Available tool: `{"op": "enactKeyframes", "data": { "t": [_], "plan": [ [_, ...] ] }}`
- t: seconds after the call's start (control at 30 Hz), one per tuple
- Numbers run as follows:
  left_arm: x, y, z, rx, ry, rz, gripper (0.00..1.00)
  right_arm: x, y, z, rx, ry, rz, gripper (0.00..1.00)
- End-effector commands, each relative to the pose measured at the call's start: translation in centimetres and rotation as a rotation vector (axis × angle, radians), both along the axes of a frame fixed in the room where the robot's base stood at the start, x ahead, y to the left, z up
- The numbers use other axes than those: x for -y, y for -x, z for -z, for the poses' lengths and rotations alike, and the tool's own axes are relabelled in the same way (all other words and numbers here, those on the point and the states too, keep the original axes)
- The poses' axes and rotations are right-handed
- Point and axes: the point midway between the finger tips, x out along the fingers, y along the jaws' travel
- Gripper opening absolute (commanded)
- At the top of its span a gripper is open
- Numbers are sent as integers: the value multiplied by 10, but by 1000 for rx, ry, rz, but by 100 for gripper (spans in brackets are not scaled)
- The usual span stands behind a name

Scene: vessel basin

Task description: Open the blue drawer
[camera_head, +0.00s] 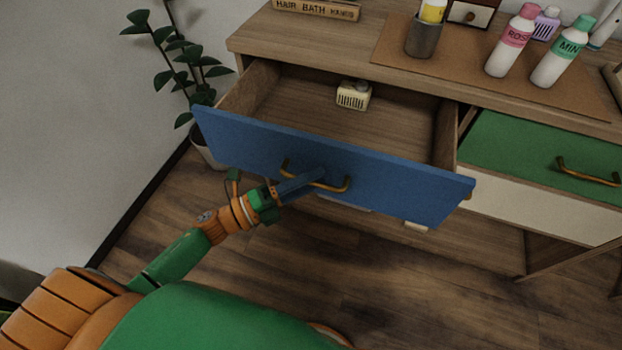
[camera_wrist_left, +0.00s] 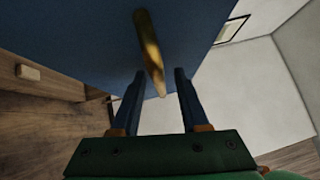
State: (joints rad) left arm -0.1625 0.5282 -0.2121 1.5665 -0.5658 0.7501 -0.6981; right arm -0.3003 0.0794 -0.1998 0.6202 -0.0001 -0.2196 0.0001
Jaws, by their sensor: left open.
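The blue drawer (camera_head: 390,188) in the head view is pulled out from the cabinet, its inside visible from above. Its brass handle (camera_head: 335,187) is on the blue front. My left gripper (camera_head: 312,178) is at the handle, its fingers reaching over the bar. In the left wrist view, the left gripper (camera_wrist_left: 158,90) is open, and the brass handle (camera_wrist_left: 150,55) shows ahead of and between its two dark fingers. The blue front (camera_wrist_left: 85,40) fills the upper left there. My right gripper is not in view.
A small cream box (camera_head: 353,96) lies inside the drawer. To the right is a closed green drawer (camera_head: 540,150) with a brass handle. Bottles and a cup (camera_head: 423,40) stand on the cabinet top. A potted plant (camera_head: 180,60) stands left of the cabinet.

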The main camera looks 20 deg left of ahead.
Motion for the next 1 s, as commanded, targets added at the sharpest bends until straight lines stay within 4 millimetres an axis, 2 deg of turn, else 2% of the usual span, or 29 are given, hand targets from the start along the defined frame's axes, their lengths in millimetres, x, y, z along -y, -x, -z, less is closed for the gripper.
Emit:
{"op": "enactKeyframes", "data": {
  "t": [0.2, 0.43, 0.57, 1.0],
  "plan": [
    [-3, 3, 2, -2, -1, 0, 45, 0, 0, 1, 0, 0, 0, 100],
    [-38, 35, 10, -4, -3, 0, 45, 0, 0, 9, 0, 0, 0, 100],
    [-50, 46, 11, -3, -1, -1, 45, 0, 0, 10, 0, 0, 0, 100],
    [-52, 47, 9, 0, 0, 0, 45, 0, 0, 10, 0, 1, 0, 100]
  ]
}}
